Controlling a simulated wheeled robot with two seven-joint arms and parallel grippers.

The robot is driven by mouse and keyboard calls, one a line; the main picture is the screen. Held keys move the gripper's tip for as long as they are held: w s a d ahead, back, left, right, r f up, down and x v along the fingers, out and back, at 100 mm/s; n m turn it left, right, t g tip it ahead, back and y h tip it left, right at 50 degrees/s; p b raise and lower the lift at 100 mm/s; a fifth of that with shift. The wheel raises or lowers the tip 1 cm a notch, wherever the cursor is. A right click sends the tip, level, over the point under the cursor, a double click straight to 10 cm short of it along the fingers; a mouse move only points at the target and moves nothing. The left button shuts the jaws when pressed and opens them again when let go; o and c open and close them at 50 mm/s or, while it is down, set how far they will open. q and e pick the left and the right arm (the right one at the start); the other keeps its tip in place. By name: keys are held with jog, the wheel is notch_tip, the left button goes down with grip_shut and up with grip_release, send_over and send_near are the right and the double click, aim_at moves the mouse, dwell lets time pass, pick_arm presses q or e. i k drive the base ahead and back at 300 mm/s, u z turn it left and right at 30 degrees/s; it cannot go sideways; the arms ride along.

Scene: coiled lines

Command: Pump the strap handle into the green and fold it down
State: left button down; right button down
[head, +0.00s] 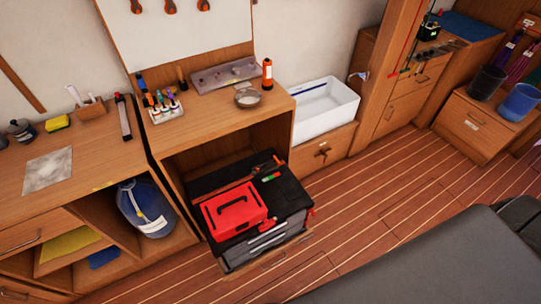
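A black and grey case (280,228) stands low in the open wooden cabinet, with a red box (234,210) with a dark handle on top of it. A small piece with green and red marks (271,177) lies on the black top behind the red box. A dark tool with an orange part (268,166) is just behind it. Red parts (309,215) show at the case's right end. I cannot tell which piece is the strap handle or whether it is raised or folded. Neither of my grippers is in view.
The worktop above holds a grey tray (226,75), an orange flashlight (267,74) and a metal bowl (248,98). A white basin (325,108) stands to the right. Striped wooden floor (365,190) is clear. A large dark grey surface (430,265) fills the lower right.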

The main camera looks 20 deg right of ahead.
aim_at(269, 163)
jog(key=u, duration=0.3)
jog(key=i, duration=0.5)
jog(key=z, duration=2.5)
